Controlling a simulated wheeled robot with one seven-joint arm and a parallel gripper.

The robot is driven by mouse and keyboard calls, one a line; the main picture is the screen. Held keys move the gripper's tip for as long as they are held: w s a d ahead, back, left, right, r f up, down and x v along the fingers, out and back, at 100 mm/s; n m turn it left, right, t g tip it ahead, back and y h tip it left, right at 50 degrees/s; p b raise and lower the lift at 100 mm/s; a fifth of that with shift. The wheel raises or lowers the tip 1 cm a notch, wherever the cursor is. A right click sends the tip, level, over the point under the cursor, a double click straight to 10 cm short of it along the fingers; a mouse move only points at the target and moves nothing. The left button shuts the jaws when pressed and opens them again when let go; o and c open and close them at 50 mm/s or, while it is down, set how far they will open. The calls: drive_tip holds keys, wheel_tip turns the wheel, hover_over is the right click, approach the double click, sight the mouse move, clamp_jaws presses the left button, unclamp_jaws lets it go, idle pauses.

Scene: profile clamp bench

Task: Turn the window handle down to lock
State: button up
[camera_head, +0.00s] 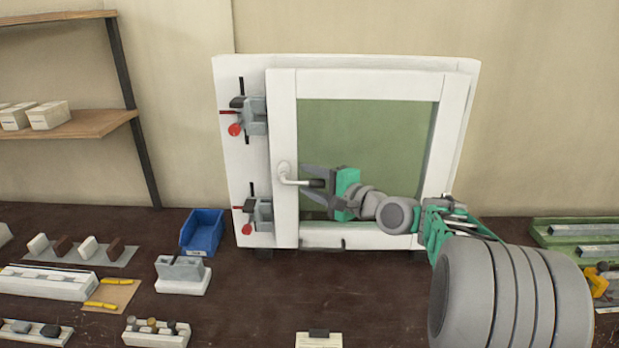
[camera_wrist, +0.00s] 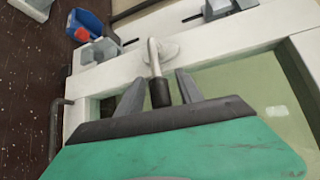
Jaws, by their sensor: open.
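The window handle (camera_head: 297,181) is a silver lever with a black grip on the left side of the white window sash (camera_head: 284,120). It points sideways to the right, level, from its round base. My gripper (camera_head: 310,184) is open at the handle, reaching in from the right. In the wrist view the handle (camera_wrist: 154,62) runs in between the two grey fingers (camera_wrist: 157,88), with its black grip between them. A gap shows on each side of the grip, so the fingers do not appear to touch it. The fingers partly overlap the sash and green pane.
Two grey clamps with red knobs (camera_head: 256,115) (camera_head: 258,214) sit on the frame's left edge. A blue bin (camera_head: 202,232) and a grey block on a white base (camera_head: 182,274) stand on the dark bench (camera_head: 260,300). Green trays (camera_head: 580,232) lie at the right.

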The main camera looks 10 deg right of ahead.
drive_tip(key=shift+w+a, duration=0.15)
drive_tip(key=shift+w, duration=0.05)
drive_tip(key=shift+c, duration=0.4)
clamp_jaws()
idle(0.9)
